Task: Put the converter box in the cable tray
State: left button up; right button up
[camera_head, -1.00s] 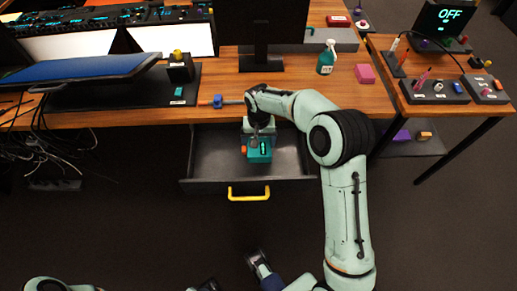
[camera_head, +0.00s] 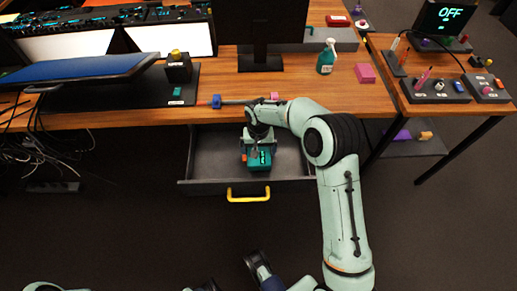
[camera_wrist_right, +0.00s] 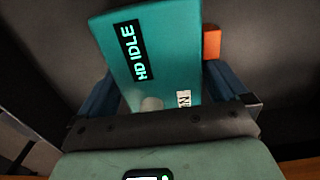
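The converter box (camera_head: 260,161) is a teal box with a lit display, low over or in the open drawer (camera_head: 213,160). In the right wrist view the box (camera_wrist_right: 165,45) reads "HD IDLE" and sits tilted between blue fingers on both sides. My right gripper (camera_head: 258,147) is shut on it; an orange piece (camera_wrist_right: 212,42) shows beside it. Whether the box touches the drawer floor is unclear. I cannot make out a cable tray for certain. Some parts of mine show at the bottom edge, but I cannot make out the left gripper's fingers clearly.
The desk edge (camera_head: 130,120) overhangs the drawer, which has a yellow handle (camera_head: 248,195). Loose cables (camera_head: 45,145) hang at the left, above a dark strip (camera_head: 52,187). A monitor stand (camera_head: 260,62) and spray bottle (camera_head: 326,58) stand on the desk. Floor in front is clear.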

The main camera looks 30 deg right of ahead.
pick_arm(q)
jog(key=shift+g+h, duration=0.3)
jog(key=shift+g, duration=0.3)
jog(key=s+r+p, duration=0.1)
jog(key=s+d+r+p, duration=0.1)
jog(key=s+r, duration=0.1)
jog(key=shift+s+d+p, duration=0.2)
jog(key=shift+p, duration=0.1)
pick_arm(e)
notch_tip(320, 180, up, 12)
jog(key=shift+r, duration=0.2)
